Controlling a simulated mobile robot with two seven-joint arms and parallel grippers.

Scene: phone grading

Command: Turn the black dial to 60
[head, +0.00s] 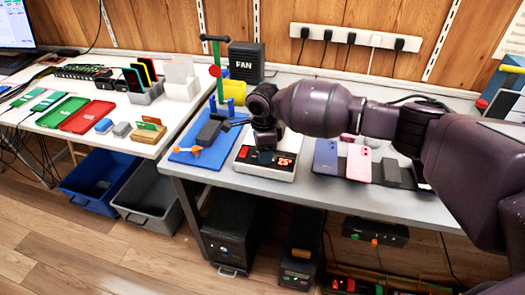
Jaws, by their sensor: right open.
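A white device (251,168) with a black top panel sits on the grey bench, and a red lit display (284,162) on it appears to read 25. My right gripper (266,150) points down over the middle of this device, just left of the display. It is open. The black dial cannot be told apart from the dark fingers and the panel, so its setting and any contact are hidden. My left gripper is not in view.
Left of the device a blue mat (190,155) holds dark tools and an orange-handled one. A purple phone (326,157) and a pink phone (358,162) lie to the right. The bench front edge is close.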

